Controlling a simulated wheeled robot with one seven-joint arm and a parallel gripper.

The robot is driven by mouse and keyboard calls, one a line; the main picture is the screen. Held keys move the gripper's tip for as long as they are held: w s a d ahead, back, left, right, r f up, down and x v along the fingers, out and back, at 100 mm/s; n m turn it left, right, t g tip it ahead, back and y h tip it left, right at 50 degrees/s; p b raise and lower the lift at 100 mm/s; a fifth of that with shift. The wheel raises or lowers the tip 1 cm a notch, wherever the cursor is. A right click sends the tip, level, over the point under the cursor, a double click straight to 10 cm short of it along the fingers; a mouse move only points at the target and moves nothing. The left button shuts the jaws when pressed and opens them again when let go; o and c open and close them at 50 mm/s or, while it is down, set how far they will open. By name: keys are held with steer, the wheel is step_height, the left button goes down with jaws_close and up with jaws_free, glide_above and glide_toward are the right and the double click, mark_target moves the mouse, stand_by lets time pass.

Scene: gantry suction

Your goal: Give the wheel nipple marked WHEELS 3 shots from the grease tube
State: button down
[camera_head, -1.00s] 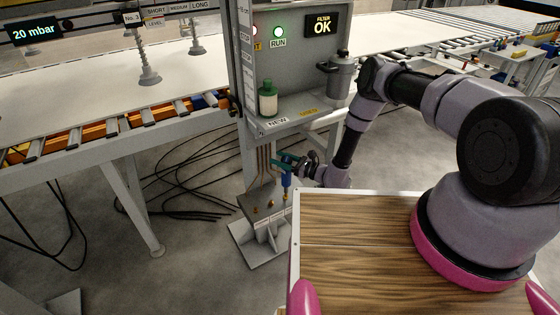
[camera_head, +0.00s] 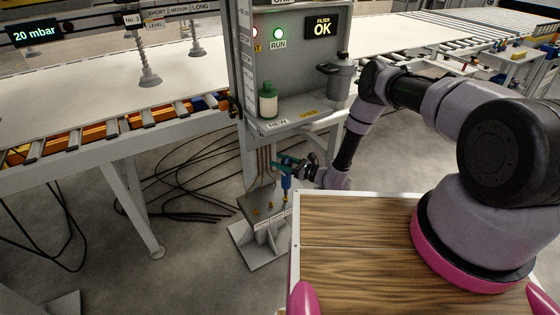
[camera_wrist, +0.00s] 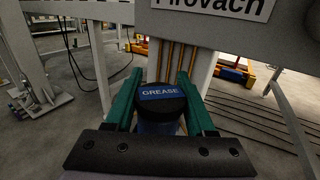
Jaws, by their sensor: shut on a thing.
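My gripper (camera_head: 287,164) is low at the foot of the grey column, its teal fingers shut on the blue grease tube (camera_head: 286,182). The wrist view shows the tube's black cap labelled GREASE (camera_wrist: 160,93) between the two fingers (camera_wrist: 160,90). The tube is upright with its tip pointing down over the nipple block (camera_head: 263,203) on the column's foot. Several small brass nipples show on this block; their marks are too small to read, so I cannot tell which is WHEELS. I cannot tell whether the tip touches a nipple.
The grey cabinet shelf (camera_head: 292,123) above my gripper holds a green-capped bottle (camera_head: 268,101) and a grey canister (camera_head: 340,78). A roller conveyor (camera_head: 110,122) stands to the left. Black cables (camera_head: 195,185) lie on the floor behind. Copper pipes (camera_wrist: 175,62) run up beyond the tube.

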steer(key=shift+f, duration=0.25)
steer(key=shift+r, duration=0.6)
stand_by(0.3)
steer(key=shift+r, duration=2.55)
